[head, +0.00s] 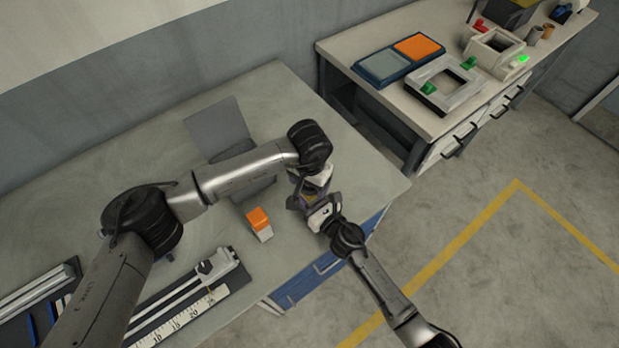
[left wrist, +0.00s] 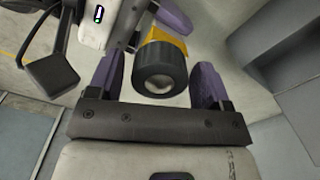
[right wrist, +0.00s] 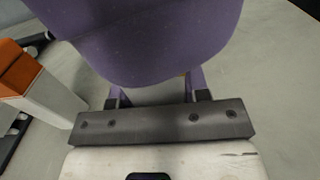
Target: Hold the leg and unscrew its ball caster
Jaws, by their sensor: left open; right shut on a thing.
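The caster (left wrist: 160,72), a dark ring around a pale ball, sits on the end of the leg (left wrist: 172,44), of which a short yellow part shows. My left gripper (left wrist: 157,82) is open, with one purple finger on each side of the caster and a visible gap at both. My right gripper (head: 317,207) is shut on the leg; its purple fingers come in from the upper left of the left wrist view. In the head view the two grippers meet above the table's right part, and the leg is mostly hidden. In the right wrist view a large purple finger hides the leg.
An orange-topped white block (head: 260,223) stands on the grey table (head: 90,190) near the grippers. A ruler fixture (head: 187,303) is at the front left. A side bench (head: 345,48) holds trays and boxes.

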